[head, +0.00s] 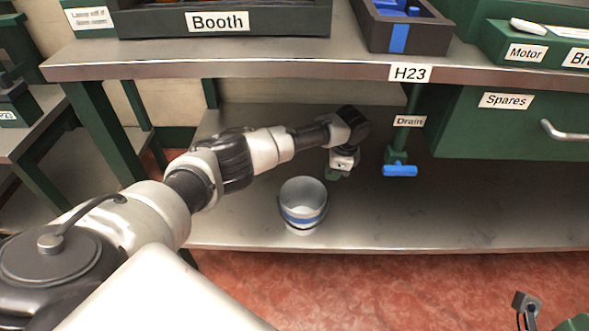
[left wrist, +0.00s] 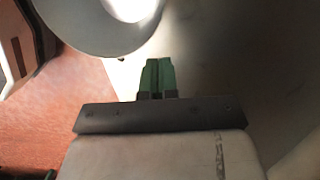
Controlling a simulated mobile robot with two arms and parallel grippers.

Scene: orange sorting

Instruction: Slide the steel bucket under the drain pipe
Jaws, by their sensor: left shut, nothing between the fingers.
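The steel bucket (head: 303,193) stands upright on the lower steel shelf, near its front edge, with a blue band around it. It also shows in the left wrist view (left wrist: 85,35), cut off by the top edge. The green drain pipe (head: 398,157), with a blue handle (head: 400,170) and a "Drain" label, comes down to the right of the bucket. My left gripper (head: 336,174) is between bucket and pipe, just right of and behind the bucket. Its green fingers (left wrist: 157,76) are shut and empty. I cannot tell whether they touch the bucket.
The bench top (head: 310,67) overhangs the lower shelf (head: 450,205). A green "Spares" drawer (head: 510,125) hangs at the right. The shelf below the pipe and to its right is clear. The red floor (head: 400,290) lies in front.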

